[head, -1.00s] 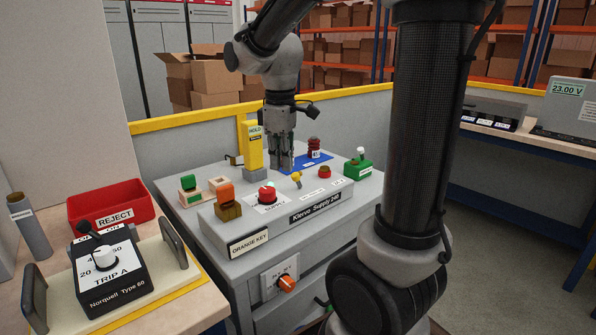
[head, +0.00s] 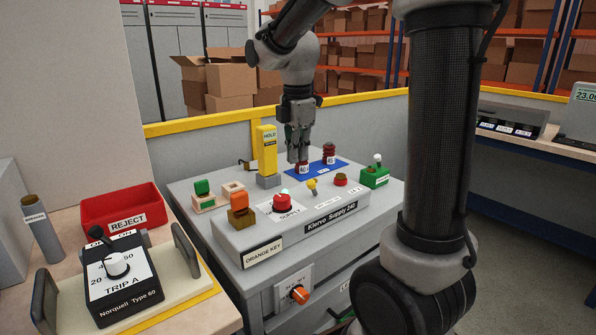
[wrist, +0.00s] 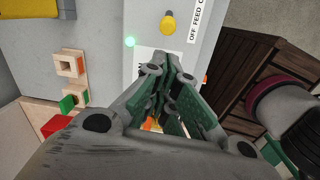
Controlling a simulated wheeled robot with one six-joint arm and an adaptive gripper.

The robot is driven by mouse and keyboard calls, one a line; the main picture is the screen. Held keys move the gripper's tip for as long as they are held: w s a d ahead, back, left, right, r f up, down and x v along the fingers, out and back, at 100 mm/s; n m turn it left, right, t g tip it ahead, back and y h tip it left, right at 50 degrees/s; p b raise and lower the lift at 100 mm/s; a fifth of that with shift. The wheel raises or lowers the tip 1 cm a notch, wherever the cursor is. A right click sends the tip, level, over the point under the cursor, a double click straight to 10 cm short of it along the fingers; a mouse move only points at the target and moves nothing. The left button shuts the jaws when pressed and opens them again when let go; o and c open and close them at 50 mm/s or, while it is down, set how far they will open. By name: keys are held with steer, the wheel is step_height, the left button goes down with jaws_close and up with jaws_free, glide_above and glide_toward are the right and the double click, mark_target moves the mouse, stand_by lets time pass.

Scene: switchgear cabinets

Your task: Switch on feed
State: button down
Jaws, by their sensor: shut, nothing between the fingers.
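The grey panel box marked Klervo Supply (head: 285,238) carries a yellow lever (head: 312,184), which also shows in the wrist view (wrist: 168,22) beside a label whose readable part is "OFF FEED O". Its exact tilt is unclear. A small green lamp (head: 284,190) glows by the red knob (head: 282,203) on the white SUPPLY plate; it is bright in the wrist view (wrist: 130,42). My gripper (head: 298,160) is shut and empty, pointing down behind the panel box in the head view. In the wrist view its fingers (wrist: 168,68) cover part of the white plate, below the lever.
An orange piece (head: 239,201) stands on the panel's left. A red button (head: 340,179) and green block (head: 375,176) are right of the lever. Dark red cylinders (head: 329,152) stand on a blue mat (head: 320,170). A yellow HOLD post (head: 267,148) stands left of my gripper.

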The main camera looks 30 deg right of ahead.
mark_target(310, 181)
steer(key=f, duration=0.9)
steer(key=shift+w+d+f, duration=0.15)
steer(key=shift+w, duration=0.1)
steer(key=shift+d, duration=0.1)
steer(key=shift+d+r+y, duration=0.1)
steer(key=shift+r+y, duration=0.1)
steer(key=shift+y, duration=0.1)
steer(key=shift+w+d+r+y, duration=0.1)
steer(key=shift+d+r+y, duration=0.1)
steer(key=shift+y, duration=0.1)
steer(key=shift+w+d+r+g+y, duration=0.15)
steer(key=shift+d+r+g+y, duration=0.2)
steer(key=shift+d+y, duration=0.45)
steer(key=y, duration=0.1)
steer(key=d+y, duration=0.1)
steer(key=y, duration=0.1)
steer(key=d+r+y, duration=0.1)
steer(key=shift+w+d+g, duration=0.1)
steer(key=shift+w+g, duration=0.15)
steer(key=shift+r, duration=0.2)
